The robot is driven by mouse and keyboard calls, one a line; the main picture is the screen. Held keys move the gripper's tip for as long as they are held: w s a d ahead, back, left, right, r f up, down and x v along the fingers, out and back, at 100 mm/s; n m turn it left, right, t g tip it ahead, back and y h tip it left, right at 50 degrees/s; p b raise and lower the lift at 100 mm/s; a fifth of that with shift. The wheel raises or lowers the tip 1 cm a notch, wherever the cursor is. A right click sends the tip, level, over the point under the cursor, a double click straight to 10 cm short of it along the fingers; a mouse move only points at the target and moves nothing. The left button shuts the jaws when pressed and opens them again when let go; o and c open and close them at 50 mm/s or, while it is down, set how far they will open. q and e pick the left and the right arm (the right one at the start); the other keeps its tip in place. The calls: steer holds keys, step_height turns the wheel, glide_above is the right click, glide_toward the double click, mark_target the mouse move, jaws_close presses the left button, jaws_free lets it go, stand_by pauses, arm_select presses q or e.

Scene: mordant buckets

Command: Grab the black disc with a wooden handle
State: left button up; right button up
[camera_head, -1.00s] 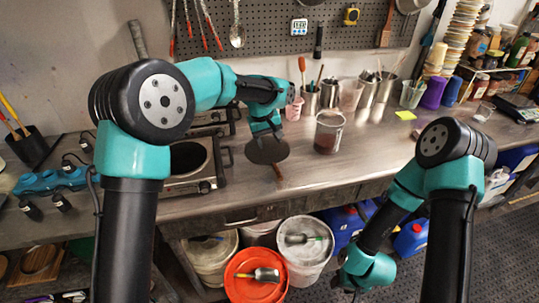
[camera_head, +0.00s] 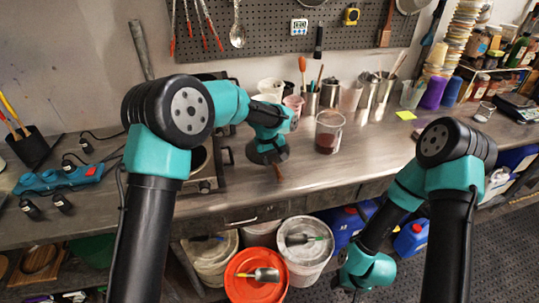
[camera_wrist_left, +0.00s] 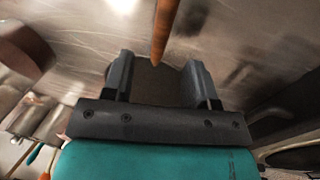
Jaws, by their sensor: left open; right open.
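The black disc (camera_head: 256,154) lies on the steel worktop, and its short wooden handle (camera_head: 279,172) points toward the front edge. My left gripper (camera_head: 268,153) is low over the disc and hides much of it in the head view. In the left wrist view its two fingers (camera_wrist_left: 158,78) are apart, with the dark disc (camera_wrist_left: 150,85) showing between and beyond them. The wooden handle (camera_wrist_left: 166,30) runs up from there, past the fingertips. I cannot tell whether the fingers touch the disc. My right arm hangs in front of the bench at lower right; its gripper is not visible.
A hot plate (camera_head: 205,170) stands just left of the disc. A clear beaker with dark contents (camera_head: 328,132) stands to the right, and tool cups (camera_head: 330,93) stand behind. Lidded buckets (camera_head: 303,240) are below the bench. The worktop right of the handle is clear.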

mark_target(276, 165)
arm_select(q)
steer(key=f, duration=0.3)
steer(key=d+f, duration=0.1)
steer(key=shift+w+f, duration=0.3)
steer(key=shift+f, duration=0.05)
steer(key=shift+c, duration=0.2)
jaws_close()
stand_by(0.3)
